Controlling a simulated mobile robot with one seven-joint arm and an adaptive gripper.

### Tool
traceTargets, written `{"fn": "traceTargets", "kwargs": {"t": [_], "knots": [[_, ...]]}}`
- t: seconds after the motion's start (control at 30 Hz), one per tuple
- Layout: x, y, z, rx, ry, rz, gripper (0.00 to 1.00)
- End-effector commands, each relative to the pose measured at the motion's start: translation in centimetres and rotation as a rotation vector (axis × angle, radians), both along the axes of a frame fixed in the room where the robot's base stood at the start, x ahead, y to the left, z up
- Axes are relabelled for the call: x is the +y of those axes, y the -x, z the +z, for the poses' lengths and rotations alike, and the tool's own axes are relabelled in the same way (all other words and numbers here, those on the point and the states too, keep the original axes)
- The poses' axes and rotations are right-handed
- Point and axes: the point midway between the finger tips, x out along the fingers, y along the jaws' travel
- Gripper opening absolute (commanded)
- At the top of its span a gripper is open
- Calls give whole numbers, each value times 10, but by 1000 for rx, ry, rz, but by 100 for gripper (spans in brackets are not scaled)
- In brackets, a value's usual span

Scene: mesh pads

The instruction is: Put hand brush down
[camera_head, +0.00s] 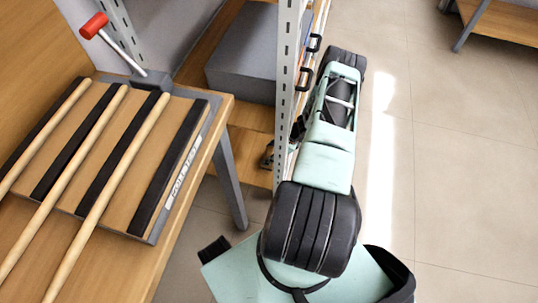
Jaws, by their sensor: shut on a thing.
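I cannot make out the hand brush in this view. My mint and black arm reaches from the bottom middle up along the right side of a grey shelf post. Its far end is at the top, and my gripper is not clearly seen there, nor is anything held in it. A small dark object (266,157) shows just left of the post at the lower shelf. It is too small and too covered to tell what it is.
A wooden table (228,112) at left carries a framed board (207,117) with dark strips and several wooden rods. A grey box (240,55) sits on the wooden shelf. Tiled floor at right (465,170) is clear.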

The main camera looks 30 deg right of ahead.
Motion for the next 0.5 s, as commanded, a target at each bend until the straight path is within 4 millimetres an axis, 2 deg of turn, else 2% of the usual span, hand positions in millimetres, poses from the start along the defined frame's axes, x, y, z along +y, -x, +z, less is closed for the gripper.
{"fn": "traceTargets", "kwargs": {"t": [0.03, 0.43, 0.47, 0.5], "knots": [[0, -1, -6, -3, 0, 1, 27], [0, -1, -10, -3, 0, 1, 27], [0, -1, -8, -2, 1, 1, 61], [0, -1, -8, -2, 1, 1, 65]]}}
